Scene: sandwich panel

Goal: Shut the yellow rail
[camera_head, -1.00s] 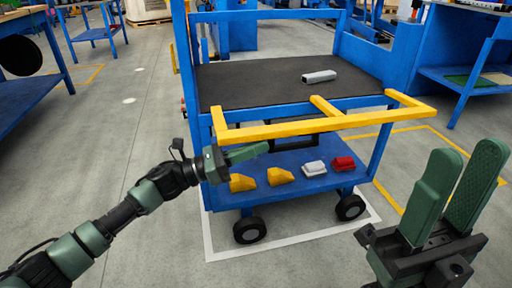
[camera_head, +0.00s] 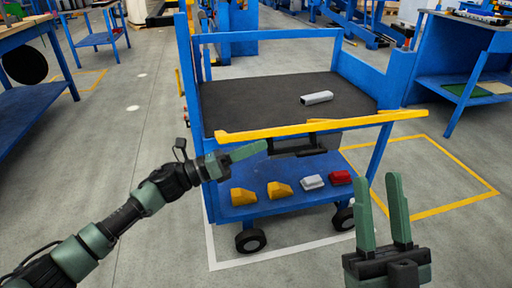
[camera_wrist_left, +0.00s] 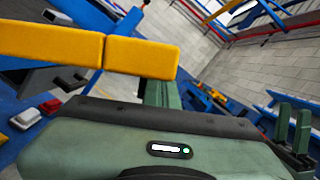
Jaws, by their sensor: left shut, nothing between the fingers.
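The yellow rail (camera_head: 320,129) runs across the near side of the blue cart (camera_head: 203,90), seen nearly edge-on, its right end past the cart's post. It crosses the upper left of the left wrist view (camera_wrist_left: 50,43), where a seam shows. My left gripper (camera_head: 262,147) is shut and empty just below the rail's left half. A green finger (camera_wrist_left: 160,93) shows under the rail in the left wrist view; I cannot tell whether it touches. My right gripper (camera_head: 378,182) is open and empty, at the lower right, apart from the rail.
A grey-white block (camera_head: 316,98) lies on the cart's dark top. Yellow bins (camera_head: 280,190), a white piece (camera_head: 312,182) and a red piece (camera_head: 340,177) sit on the lower shelf. A dark box-like part (camera_head: 292,145) is under the rail. Clear floor lies to the left.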

